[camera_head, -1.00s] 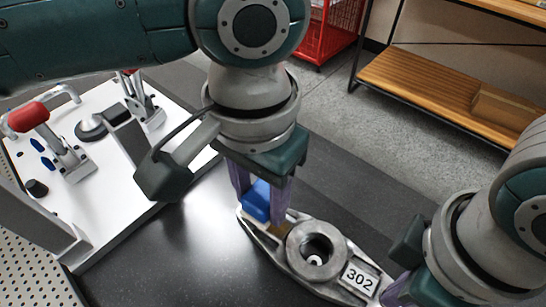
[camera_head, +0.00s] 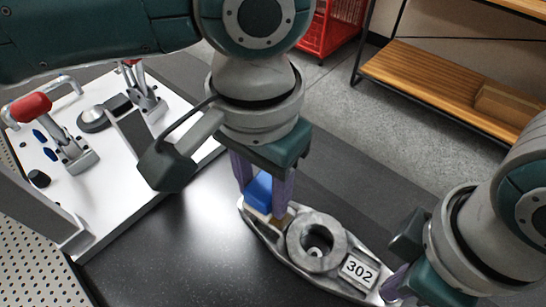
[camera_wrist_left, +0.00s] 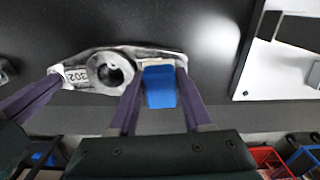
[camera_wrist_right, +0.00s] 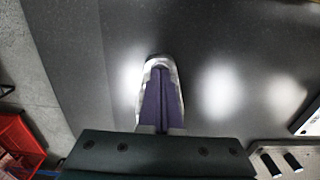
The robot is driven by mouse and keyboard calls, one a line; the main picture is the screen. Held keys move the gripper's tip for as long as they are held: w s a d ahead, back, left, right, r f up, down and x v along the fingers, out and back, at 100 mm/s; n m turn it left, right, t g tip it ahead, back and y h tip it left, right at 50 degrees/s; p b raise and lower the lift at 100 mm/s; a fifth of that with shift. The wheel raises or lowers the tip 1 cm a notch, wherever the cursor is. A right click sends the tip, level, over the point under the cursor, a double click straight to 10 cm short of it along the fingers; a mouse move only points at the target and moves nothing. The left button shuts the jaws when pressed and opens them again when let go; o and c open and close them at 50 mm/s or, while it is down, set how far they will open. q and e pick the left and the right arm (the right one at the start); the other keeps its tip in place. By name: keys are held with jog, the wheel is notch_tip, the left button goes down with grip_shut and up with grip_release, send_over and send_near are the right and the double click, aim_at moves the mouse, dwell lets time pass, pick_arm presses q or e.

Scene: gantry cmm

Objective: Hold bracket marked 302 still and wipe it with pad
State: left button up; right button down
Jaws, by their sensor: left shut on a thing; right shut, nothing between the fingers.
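The grey metal bracket (camera_head: 342,235) with a white 302 label (camera_head: 360,271) and a round bore lies on the dark table. It also shows in the left wrist view (camera_wrist_left: 96,55). My left gripper (camera_head: 264,200) points down and is shut on the blue pad (camera_head: 258,190), which has a tan underside. The pad is at the bracket's end away from the label and appears to touch it; the contact is partly hidden. My right gripper (camera_head: 394,286) is shut and empty at the label end. Its closed fingers (camera_wrist_right: 161,75) lie over that end of the bracket (camera_wrist_right: 158,62).
A white fixture plate (camera_head: 130,215) with red-handled toggle clamps (camera_head: 32,106) is at the left. A perforated panel (camera_head: 25,250) is at the lower left. A wooden shelf (camera_head: 430,80) and a red basket (camera_head: 322,30) stand beyond the table. The table around the bracket is mostly clear.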

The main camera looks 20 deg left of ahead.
aim_at(262, 206)
pick_arm(q)
jog(key=shift+f, duration=1.75)
dwell(0.8)
jog(key=shift+w+d, duration=0.1)
jog(key=shift+w, duration=0.3)
grip_shut()
jog(key=shift+w+d+r, duration=0.1)
jog(key=shift+w+d, duration=0.05)
jog(key=shift+w, duration=0.35)
jog(key=shift+s+a, duration=0.25)
jog(key=shift+s, duration=0.65)
jog(key=shift+s, duration=0.1)
